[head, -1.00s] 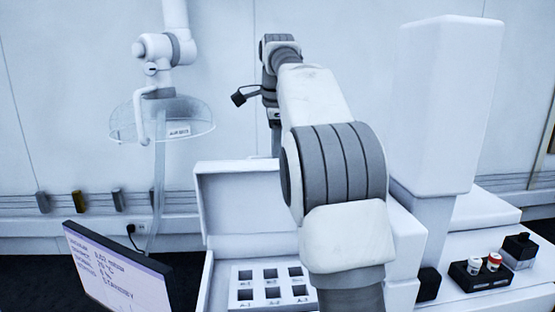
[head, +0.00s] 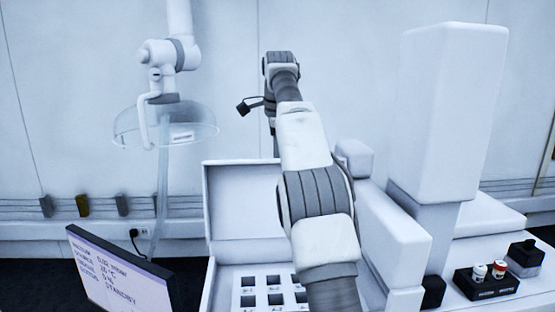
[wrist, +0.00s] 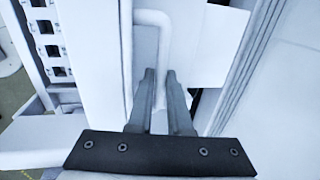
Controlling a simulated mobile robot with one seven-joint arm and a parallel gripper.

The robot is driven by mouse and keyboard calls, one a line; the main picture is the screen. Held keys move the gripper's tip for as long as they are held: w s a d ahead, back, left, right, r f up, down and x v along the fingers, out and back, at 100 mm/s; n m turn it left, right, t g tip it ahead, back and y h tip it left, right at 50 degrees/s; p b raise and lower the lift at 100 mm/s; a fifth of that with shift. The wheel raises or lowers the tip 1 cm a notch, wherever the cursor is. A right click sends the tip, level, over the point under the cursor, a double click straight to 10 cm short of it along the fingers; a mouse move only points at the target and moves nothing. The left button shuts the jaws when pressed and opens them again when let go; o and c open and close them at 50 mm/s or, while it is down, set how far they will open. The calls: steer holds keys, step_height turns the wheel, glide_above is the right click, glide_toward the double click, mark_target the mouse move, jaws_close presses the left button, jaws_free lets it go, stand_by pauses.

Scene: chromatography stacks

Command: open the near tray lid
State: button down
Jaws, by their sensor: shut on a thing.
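In the wrist view my gripper (wrist: 161,108) is shut on a white bent bar handle (wrist: 152,18), which runs down between the two grey fingers. The handle lies along a white panel edge. In the head view a white tray box (head: 208,285) stands at lower centre with its lid (head: 245,200) upright at the back. Square holes show in its rack (head: 262,293), partly behind my arm. A holed rack (wrist: 50,45) also shows at the left of the wrist view. My fingers and the handle are hidden in the head view.
A tilted display (head: 122,270) stands front left. A clear hood (head: 165,125) hangs on a white arm above left. A tall white column (head: 450,110) and a low white block (head: 392,235) stand right of my arm. A black vial holder (head: 487,287) with two vials sits far right.

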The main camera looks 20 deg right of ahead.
steer(key=shift+r, duration=0.3)
steer(key=c, duration=1.1)
jaws_free()
steer(key=shift+w, duration=0.1)
steer(key=shift+o, duration=1.3)
steer(key=shift+f, duration=0.15)
steer(key=shift+s, duration=0.2)
